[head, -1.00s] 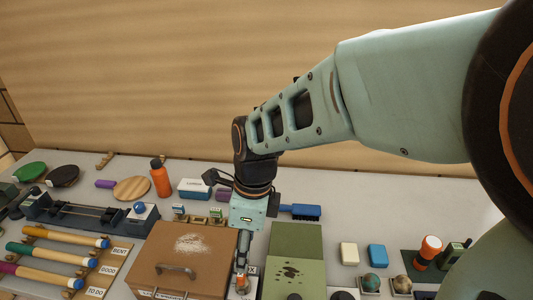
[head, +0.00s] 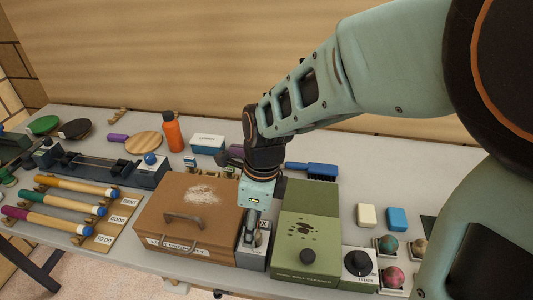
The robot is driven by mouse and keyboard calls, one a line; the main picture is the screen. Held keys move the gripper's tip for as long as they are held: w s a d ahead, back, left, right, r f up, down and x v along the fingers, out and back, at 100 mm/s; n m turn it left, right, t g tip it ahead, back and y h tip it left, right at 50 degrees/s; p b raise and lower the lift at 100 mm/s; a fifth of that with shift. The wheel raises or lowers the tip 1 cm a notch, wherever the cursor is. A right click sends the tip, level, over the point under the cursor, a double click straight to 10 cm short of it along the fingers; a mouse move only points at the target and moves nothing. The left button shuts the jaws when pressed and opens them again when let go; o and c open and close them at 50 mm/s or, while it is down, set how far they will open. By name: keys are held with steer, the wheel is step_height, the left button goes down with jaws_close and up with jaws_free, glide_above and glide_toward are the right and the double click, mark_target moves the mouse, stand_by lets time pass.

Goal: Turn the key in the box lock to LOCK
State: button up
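The box lock (head: 262,256) is a small grey block in the gap between a brown case and a green box, with a pale label partly showing near its top right. My gripper (head: 249,240) points down over the lock, its fingers at or just above the top of the block. The key is hidden behind the fingers, so I cannot see which way it is turned. The fingers look close together, but I cannot tell whether they are shut on the key.
The brown case (head: 160,222) with a handle stands close on the left. The green box (head: 322,232) with a dark knob stands close on the right. Further right are a dial unit (head: 357,266) and several balls. Rods lie on a rack (head: 125,218) at left.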

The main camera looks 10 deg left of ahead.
steer(key=c, duration=1.2)
steer(key=shift+n+g+p, duration=0.4)
steer(key=shift+n+p, duration=0.05)
steer(key=shift+n, duration=2.15)
steer(key=shift+c, duration=0.2)
steer(key=n+p, duration=0.1)
steer(key=n, duration=0.3)
steer(key=shift+n, duration=0.3)
